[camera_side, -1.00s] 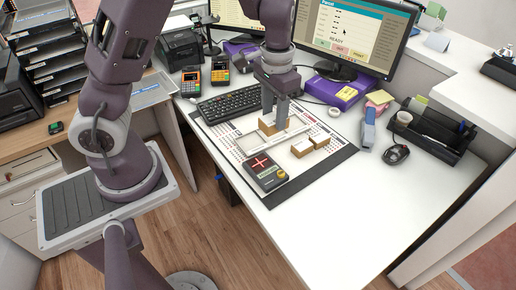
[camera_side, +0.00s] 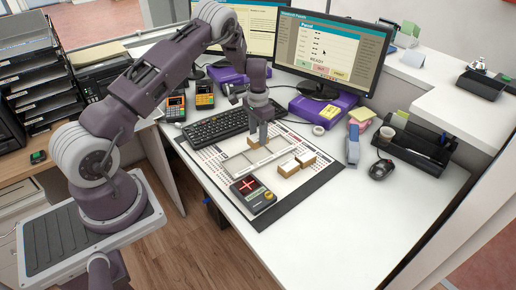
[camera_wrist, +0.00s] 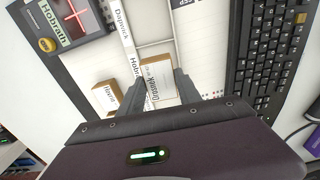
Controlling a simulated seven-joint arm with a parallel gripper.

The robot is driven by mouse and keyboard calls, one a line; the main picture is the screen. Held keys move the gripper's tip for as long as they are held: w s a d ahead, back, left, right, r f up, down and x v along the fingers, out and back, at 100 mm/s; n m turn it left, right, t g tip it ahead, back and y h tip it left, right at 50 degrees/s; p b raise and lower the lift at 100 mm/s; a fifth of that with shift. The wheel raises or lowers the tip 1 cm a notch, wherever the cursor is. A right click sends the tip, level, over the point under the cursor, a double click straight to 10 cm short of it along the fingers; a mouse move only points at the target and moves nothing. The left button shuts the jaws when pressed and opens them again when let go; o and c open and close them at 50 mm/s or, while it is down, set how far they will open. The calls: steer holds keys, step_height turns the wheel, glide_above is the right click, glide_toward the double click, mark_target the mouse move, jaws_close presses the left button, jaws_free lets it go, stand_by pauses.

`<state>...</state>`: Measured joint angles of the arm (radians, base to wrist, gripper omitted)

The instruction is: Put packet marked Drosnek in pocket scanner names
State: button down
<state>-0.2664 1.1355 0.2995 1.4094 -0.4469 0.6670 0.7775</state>
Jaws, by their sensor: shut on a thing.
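My gripper (camera_side: 262,129) is shut on a small brown packet (camera_side: 253,142) with a white label. In the wrist view the held packet (camera_wrist: 157,82) lies between the two fingers, and its sideways print appears to read Drosnek. It is at the white pocket tray (camera_wrist: 151,47), beside a rim label that starts "Hob"; I cannot tell whether it hangs just above the pocket or sits in it.
Two other packets (camera_side: 288,168) (camera_side: 307,160) stand on the mat right of the tray; one packet (camera_wrist: 106,97) shows in the wrist view. A keyboard (camera_side: 217,126) lies behind the tray. A stapler-like blue object (camera_side: 353,146) and mouse (camera_side: 381,169) are at right. The counter's front right is clear.

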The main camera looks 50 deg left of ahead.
step_height(320, 180, down, 5)
steer(key=shift+r, duration=0.1)
steer(key=c, duration=0.8)
jaws_free()
steer(key=shift+f, duration=0.2)
steer(key=shift+c, duration=0.2)
